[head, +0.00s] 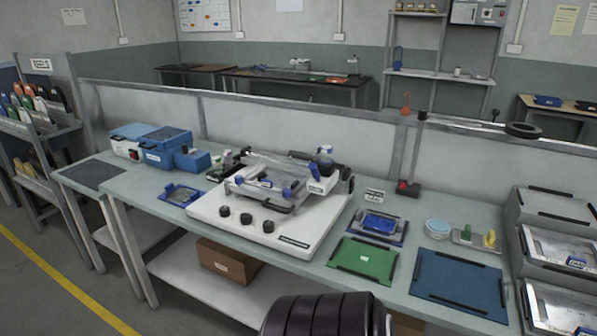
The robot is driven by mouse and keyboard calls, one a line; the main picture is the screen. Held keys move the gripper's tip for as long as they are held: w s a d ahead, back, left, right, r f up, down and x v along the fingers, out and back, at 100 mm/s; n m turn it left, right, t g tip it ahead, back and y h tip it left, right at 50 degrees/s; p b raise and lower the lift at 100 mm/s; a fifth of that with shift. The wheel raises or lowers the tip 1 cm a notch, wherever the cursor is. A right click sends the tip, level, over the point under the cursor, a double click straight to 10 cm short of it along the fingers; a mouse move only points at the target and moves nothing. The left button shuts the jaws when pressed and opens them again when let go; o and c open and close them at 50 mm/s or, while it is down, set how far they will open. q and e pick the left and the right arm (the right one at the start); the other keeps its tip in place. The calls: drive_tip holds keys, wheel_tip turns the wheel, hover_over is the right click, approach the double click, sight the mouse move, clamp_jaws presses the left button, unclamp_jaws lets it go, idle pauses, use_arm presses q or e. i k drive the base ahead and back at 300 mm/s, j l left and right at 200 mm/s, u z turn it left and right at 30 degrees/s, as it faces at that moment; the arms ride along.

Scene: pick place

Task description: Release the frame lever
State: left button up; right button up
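A white-based bench machine (262,226) stands mid-table, with three dark knobs on its front. Its light tilting frame (275,178) carries blue clamp knobs (291,191) and sits over the base. A dark curved handle (280,207) shows at the frame's front edge, and a dark part with a blue-grey knob (326,160) is at its back right. I cannot tell which of these parts is the frame lever, or whether it is locked. Neither of my grippers is in view; only a dark ribbed part, probably mine, shows at the bottom edge.
The pale green workbench (455,212) also holds blue boxes (165,145) at left, and a green mat (363,262), a blue mat (459,284) and a blue fixture (377,226) at right. A post (415,155) stands behind. Stacked grey trays (560,250) are at far right.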

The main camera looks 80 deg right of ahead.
sight(215, 175)
drive_tip(key=z, duration=1.9)
drive_tip(key=i+j+z, duration=0.45)
drive_tip(key=i+j, duration=0.25)
drive_tip(key=i+j+z, duration=0.5)
drive_tip(key=j, duration=0.4)
drive_tip(key=i, duration=0.05)
